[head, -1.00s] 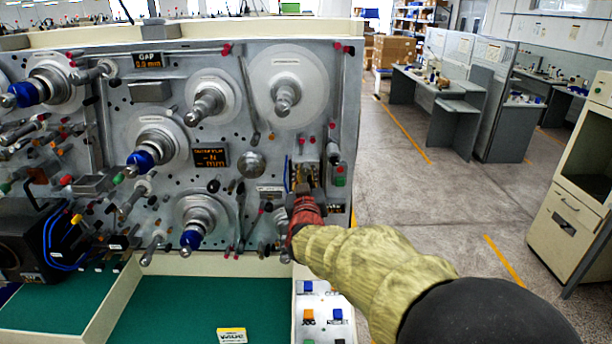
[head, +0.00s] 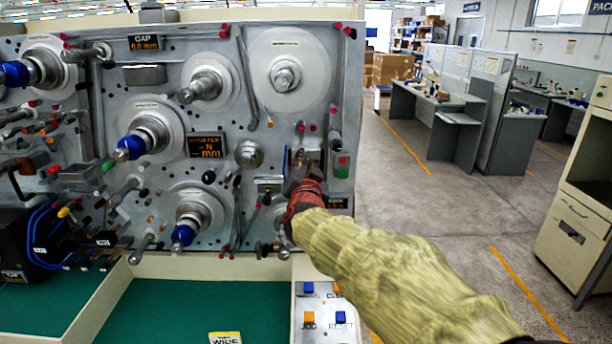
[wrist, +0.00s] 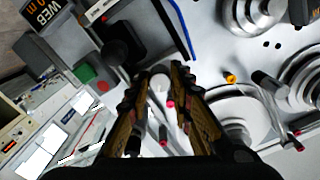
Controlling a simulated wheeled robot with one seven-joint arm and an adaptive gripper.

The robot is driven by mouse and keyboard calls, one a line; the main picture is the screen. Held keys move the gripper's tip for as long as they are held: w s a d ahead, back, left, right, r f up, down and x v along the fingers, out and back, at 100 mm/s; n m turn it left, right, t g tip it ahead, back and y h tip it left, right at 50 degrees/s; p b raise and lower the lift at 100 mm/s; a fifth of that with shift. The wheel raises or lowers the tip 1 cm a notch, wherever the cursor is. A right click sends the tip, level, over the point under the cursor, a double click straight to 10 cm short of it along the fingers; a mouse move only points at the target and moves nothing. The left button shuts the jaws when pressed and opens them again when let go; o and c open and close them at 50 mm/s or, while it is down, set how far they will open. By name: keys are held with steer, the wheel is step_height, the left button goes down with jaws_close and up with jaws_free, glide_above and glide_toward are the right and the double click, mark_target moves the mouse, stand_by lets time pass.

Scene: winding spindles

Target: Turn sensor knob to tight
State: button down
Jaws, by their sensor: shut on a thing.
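The sensor knob seems to be the small light grey, round-ended part (wrist: 160,84) between my fingers in the wrist view. My gripper (wrist: 157,76) is closed around it, with one brown finger on each side. In the head view my gripper (head: 298,172), with its red wrist section, reaches the lower right of the grey spindle panel (head: 165,88). There the fingers and arm hide most of the knob, and its turn position cannot be told. A GAP display (head: 145,43) and a second orange-lit display (head: 207,146) are on the panel.
Spindles with discs, such as the large white one (head: 284,78), and several thin rods stick out around my gripper. A green and red button box (head: 342,166) is close on the right. A button console (head: 322,312) lies below. Open floor is right of the machine.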

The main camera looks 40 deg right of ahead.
steer(key=m+b, duration=0.4)
steer(key=shift+f+m, duration=0.15)
steer(key=shift+m, duration=0.15)
steer(key=m+b, duration=0.2)
steer(key=m, duration=0.1)
steer(key=shift+m+b, duration=0.35)
steer(key=shift+m, duration=0.05)
steer(key=m+b, duration=0.2)
steer(key=m, duration=0.2)
steer(key=shift+b, duration=0.35)
steer(key=shift+m+b, duration=0.8)
steer(key=shift+m, duration=0.8)
steer(key=shift+r, duration=0.2)
steer(key=c, duration=1.6)
jaws_free()
